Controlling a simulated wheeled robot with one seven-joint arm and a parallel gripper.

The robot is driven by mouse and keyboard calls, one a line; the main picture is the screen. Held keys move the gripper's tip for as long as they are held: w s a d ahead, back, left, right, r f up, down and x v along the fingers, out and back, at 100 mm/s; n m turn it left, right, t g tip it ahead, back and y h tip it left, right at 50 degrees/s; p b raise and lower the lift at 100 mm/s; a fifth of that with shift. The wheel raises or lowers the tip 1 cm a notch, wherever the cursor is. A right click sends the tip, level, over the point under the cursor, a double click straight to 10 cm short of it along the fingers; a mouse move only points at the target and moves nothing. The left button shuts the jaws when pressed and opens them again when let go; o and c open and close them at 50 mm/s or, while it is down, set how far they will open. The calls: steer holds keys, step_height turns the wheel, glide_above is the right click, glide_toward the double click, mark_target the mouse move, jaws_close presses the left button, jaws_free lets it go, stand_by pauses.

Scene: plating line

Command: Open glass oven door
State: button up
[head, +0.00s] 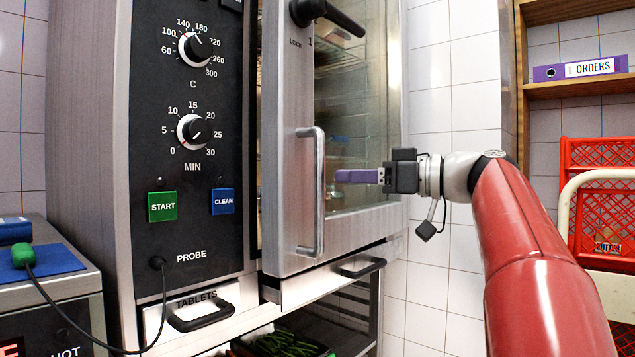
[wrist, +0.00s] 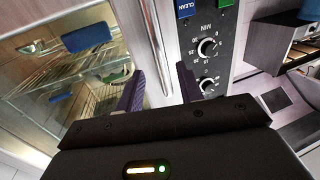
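The glass oven door (head: 282,110) has a steel frame, and racks show through its pane. A narrow gap shows between its left edge and the control panel, so it looks slightly ajar. The upright steel bar handle (head: 318,190) is on the door's left side. A black lock lever (head: 330,14) sits at the top of the frame. My gripper (head: 340,176) is level with the handle, its purple fingers pointing left at it. In the wrist view the fingers (wrist: 160,88) are spread, with the handle (wrist: 153,40) between them in the picture; contact is not visible.
The control panel (head: 190,235) with dials and buttons stands left of the door. Below are a black drawer handle (head: 362,268) and a tablets drawer (head: 200,312). A probe cable (head: 90,345) hangs at the lower left. A red crate (head: 600,152) and wooden shelf (head: 575,88) are at right.

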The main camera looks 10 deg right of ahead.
steer(key=x, duration=0.7)
jaws_close()
